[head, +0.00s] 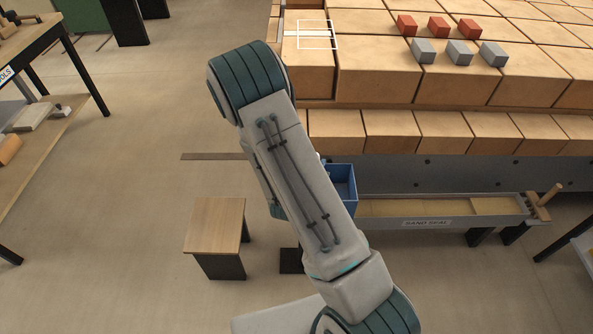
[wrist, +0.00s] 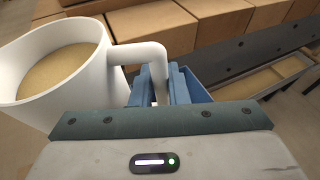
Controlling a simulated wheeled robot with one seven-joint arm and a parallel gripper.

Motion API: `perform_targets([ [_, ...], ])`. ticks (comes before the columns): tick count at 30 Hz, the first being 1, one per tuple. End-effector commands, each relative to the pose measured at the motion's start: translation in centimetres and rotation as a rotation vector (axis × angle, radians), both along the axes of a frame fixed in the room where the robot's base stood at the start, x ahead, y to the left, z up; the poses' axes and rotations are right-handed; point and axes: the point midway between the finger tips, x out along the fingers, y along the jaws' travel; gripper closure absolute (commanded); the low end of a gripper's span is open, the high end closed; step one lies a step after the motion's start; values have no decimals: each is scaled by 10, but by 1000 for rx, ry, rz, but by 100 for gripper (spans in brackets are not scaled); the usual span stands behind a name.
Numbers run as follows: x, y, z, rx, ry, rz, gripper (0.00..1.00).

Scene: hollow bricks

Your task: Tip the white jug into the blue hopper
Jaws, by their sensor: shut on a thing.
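In the wrist view the white jug (wrist: 108,75) is at the left, mouth up and holding tan sand (wrist: 58,68). My gripper (wrist: 160,84) is shut on the jug's handle, which passes between its two blue fingers. The blue hopper (wrist: 197,92) is partly visible just behind and right of the fingers. In the head view the blue hopper (head: 343,184) shows beside my arm, at the left end of a long trough. My arm hides part of the hopper, and my gripper and nearly all of the jug.
A trough (head: 400,222) labelled "SAND SEAL" runs right from the hopper. Large tan blocks (head: 385,75) are stacked behind it, with small red bricks (head: 438,27) and grey bricks (head: 459,53) on top. A wooden stool (head: 215,222) stands left; open floor surrounds it.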

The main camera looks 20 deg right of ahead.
Motion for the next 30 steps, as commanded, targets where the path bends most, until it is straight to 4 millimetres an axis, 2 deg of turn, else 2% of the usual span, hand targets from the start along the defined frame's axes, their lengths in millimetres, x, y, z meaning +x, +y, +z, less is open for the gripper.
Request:
perform_targets([
  [1, -3, -17, -8, -6, -5, -39, 100],
  [9, -30, -91, -21, -47, 37, -204, 100],
  [15, -54, -133, -27, -69, 67, -304, 100],
  [21, -70, -157, -29, -82, 87, -362, 100],
  [30, -74, -162, -24, -105, 116, -375, 100],
])
